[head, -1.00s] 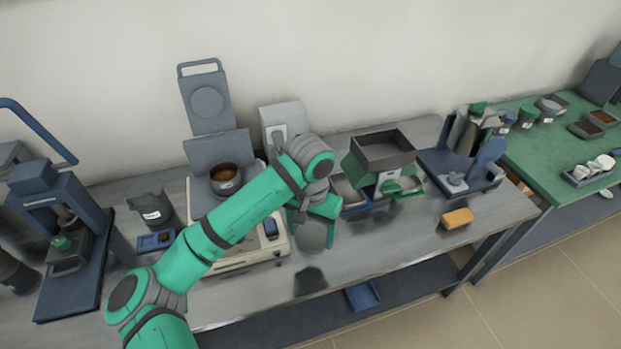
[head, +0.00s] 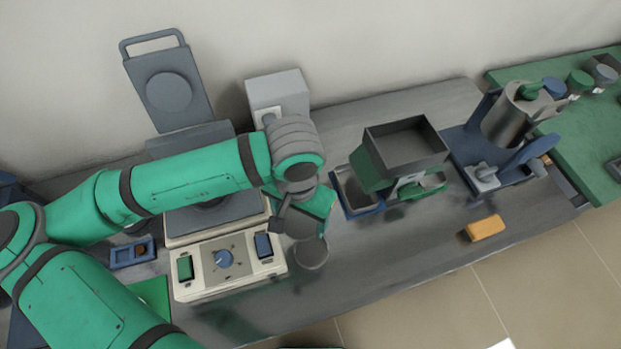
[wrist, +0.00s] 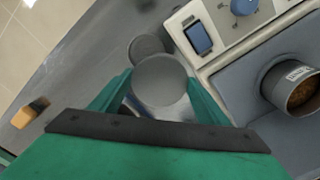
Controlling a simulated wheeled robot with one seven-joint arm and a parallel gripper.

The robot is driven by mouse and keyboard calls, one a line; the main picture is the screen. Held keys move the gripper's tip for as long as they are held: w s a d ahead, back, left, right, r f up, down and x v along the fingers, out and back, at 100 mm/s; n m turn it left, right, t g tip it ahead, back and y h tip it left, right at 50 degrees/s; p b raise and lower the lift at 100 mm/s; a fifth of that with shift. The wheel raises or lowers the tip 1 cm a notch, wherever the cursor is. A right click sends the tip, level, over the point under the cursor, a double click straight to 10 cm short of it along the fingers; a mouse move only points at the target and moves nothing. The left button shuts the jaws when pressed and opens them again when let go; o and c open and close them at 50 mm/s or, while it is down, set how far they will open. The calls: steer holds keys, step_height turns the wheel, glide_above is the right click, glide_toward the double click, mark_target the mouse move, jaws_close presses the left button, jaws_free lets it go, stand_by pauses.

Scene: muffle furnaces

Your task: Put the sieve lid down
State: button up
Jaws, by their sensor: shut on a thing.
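The sieve lid (wrist: 160,80) is a plain grey disc between the fingertips of my gripper (wrist: 158,88) in the wrist view. In the head view the lid (head: 299,222) shows as a grey face at my gripper (head: 305,212), partly covered by the green fingers. My gripper is shut on it, in front of the control box with the blue knob. A darker round shape (head: 311,253) shows just below it, and also beyond it in the wrist view (wrist: 147,48). It looks like the lid's reflection on the shiny bench, with a small gap.
The control box (head: 228,270) stands close left of the lid. A pot with brown grains (wrist: 300,92) is on the machine. A hopper unit (head: 405,145) and a yellow block (head: 484,228) are to the right. Bare bench (head: 385,255) lies between.

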steer(key=w+f, duration=0.3)
steer(key=w, duration=0.1)
steer(key=w+d+f, duration=0.1)
steer(key=w+f, duration=0.1)
steer(key=w, duration=0.2)
steer(key=w+d+f, duration=0.1)
steer(key=w+f, duration=0.2)
steer(key=w, duration=0.1)
steer(key=shift+w+f, duration=0.3)
steer(key=shift+w, duration=0.1)
steer(key=shift+w+d+f, duration=0.1)
steer(key=shift+w+f, duration=0.25)
steer(key=shift+f, duration=0.1)
steer(key=shift+w+f, duration=0.15)
steer(key=shift+f, duration=0.75)
steer(key=shift+w+f, duration=0.1)
steer(key=shift+f, duration=0.8)
steer(key=shift+f, duration=0.1)
steer(key=o, duration=1.1)
step_height(320, 180, up, 12)
steer(key=shift+r, duration=0.15)
